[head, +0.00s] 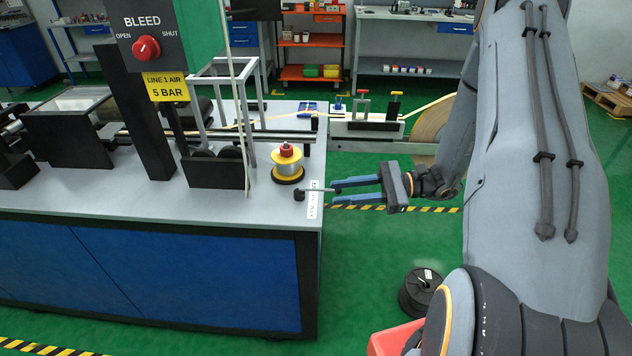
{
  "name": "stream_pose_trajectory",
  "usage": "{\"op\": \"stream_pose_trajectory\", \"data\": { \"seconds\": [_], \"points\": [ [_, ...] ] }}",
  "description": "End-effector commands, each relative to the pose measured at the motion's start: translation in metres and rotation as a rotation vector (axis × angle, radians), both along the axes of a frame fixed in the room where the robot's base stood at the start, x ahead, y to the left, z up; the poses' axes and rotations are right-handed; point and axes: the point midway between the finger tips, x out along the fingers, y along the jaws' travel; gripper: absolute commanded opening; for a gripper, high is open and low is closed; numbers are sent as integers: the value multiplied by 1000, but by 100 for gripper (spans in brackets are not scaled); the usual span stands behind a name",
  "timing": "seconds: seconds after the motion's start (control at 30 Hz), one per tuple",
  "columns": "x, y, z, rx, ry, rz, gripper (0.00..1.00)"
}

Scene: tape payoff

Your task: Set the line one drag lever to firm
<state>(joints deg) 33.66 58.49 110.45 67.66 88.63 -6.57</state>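A small lever with a black knob (299,194) and a thin light rod stands at the right end of the grey bench. It is beside a white label plate (314,201) whose print is too small to read. The rod runs right from the knob towards my gripper (331,194). My gripper is open, with its two blue fingers pointing left. The fingertips are just right of the plate, and the rod's right end appears between them. I cannot tell whether they touch it or which setting the lever is at.
A bleed panel (146,35) with a red knob and a metal frame (222,100) rise to the left. Small coloured levers (363,104) are behind. A black reel (419,290) lies on the green floor.

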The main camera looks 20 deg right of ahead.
Motion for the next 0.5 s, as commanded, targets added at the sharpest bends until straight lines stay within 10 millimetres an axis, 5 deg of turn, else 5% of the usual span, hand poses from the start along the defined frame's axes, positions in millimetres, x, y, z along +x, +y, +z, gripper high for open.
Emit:
{"op": "stream_pose_trajectory", "data": {
  "seconds": [0.2, 0.5],
  "points": [
    [20, -21, -32, 75, -9, -90, 27],
    [24, -26, -38, 93, -8, -122, 27]
  ]
}}
